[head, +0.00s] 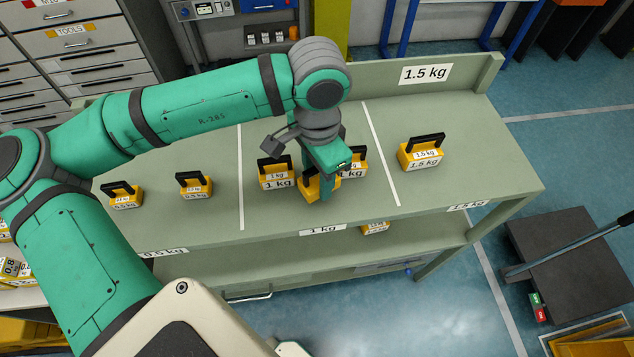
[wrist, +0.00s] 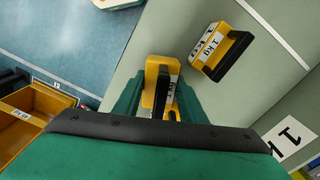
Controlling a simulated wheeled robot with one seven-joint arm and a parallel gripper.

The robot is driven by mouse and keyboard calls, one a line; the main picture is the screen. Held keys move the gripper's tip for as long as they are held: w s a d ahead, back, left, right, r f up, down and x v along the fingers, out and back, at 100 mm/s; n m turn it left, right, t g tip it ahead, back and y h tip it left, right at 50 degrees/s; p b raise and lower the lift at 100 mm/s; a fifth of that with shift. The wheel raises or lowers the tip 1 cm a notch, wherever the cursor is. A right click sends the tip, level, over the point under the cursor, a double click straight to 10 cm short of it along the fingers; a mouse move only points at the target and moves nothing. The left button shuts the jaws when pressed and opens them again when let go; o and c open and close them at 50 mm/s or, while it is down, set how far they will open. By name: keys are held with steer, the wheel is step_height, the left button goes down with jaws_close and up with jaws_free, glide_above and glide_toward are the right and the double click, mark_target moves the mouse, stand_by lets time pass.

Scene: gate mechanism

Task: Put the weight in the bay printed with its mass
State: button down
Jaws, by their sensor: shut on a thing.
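My gripper (head: 326,188) is shut on a yellow weight (head: 309,189) with a dark handle, over the front part of the middle bay. The held weight also shows between the fingers in the wrist view (wrist: 150,72). Its label is too small and partly hidden to read, and I cannot tell whether it touches the bench. The middle bay (head: 262,216) carries a front label (head: 322,230) reading 1 kg. A 1 kg weight (head: 277,176) stands left of my gripper, and another (head: 354,164) stands to its right, partly hidden. The front labels 0.5 kg (head: 163,252) and 1.5 kg (head: 468,205) mark the side bays.
Two small weights (head: 122,196) (head: 194,186) stand in the left bay. A 1.5 kg weight (head: 422,153) stands in the right bay. White lines divide the bays. Another weight (head: 375,228) is on the lower shelf. The right bay has free room in front.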

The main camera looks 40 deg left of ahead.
mark_target(317, 179)
steer(key=shift+s+f, duration=0.1)
steer(key=shift+f, duration=1.2)
steer(key=shift+f, duration=0.1)
steer(key=c, duration=1.1)
jaws_free()
steer(key=shift+f, duration=0.1)
step_height(317, 179, up, 12)
steer(key=shift+r, duration=0.2)
